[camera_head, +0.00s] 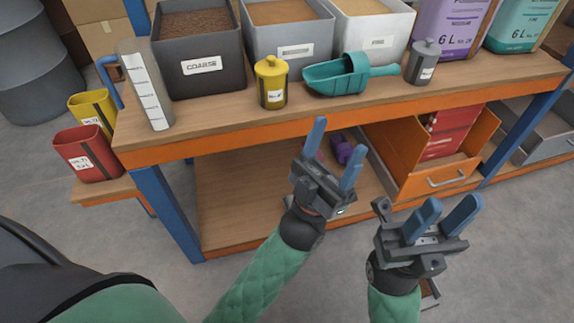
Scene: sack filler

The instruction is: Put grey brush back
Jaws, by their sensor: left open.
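I cannot make out a grey brush in this view. My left gripper (337,150) is open, in front of the lower shelf (235,190), with nothing seen between its blue fingers. A small purple thing (345,150) on the lower shelf shows just behind its fingers, partly hidden. My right gripper (448,210) is open and empty, over the floor in front of the orange drawer (448,187). A small grey lidded can (423,62) stands on the bench top, right of the teal scoop (338,79).
The wooden bench top (213,117) also holds a yellow can (270,83), a white graduated column (146,85) and open bins, including one labelled COARSE (198,66). Red (88,153) and yellow (94,113) containers stand at left. The bench's blue leg (178,205) stands left of the lower shelf.

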